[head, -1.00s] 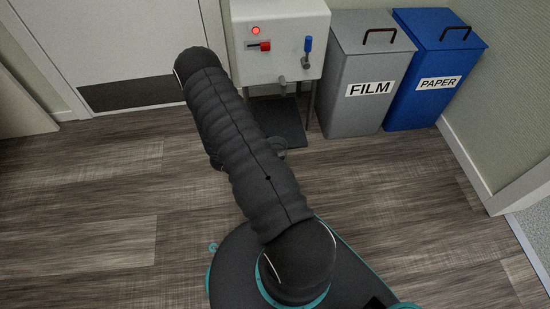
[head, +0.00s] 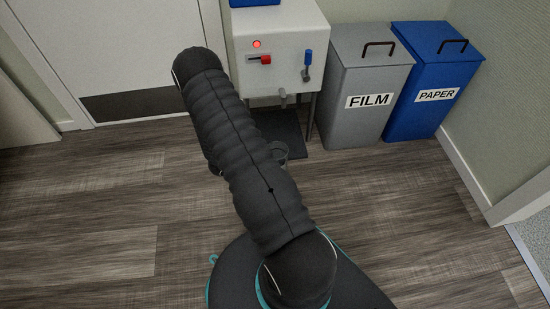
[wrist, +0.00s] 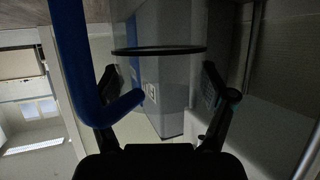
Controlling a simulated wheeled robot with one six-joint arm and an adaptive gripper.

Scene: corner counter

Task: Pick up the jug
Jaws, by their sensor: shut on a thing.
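The jug (head: 279,151) is a clear vessel with a dark rim, low in front of the white dispenser in the head view. My arm hides part of it there. In the wrist view the jug (wrist: 160,50) shows its dark rim across the top middle, with see-through walls. My gripper (wrist: 165,95) has one finger on each side of the jug and is shut on it. The head view does not show the fingers clearly. Whether the jug's base touches anything is hidden.
A white dispenser (head: 277,50) has a red switch and a blue lever (head: 307,62). A grey FILM bin (head: 368,85) and a blue PAPER bin (head: 433,80) stand to its right. A blue bent bar (wrist: 70,60) is close at left. Floor is open at left.

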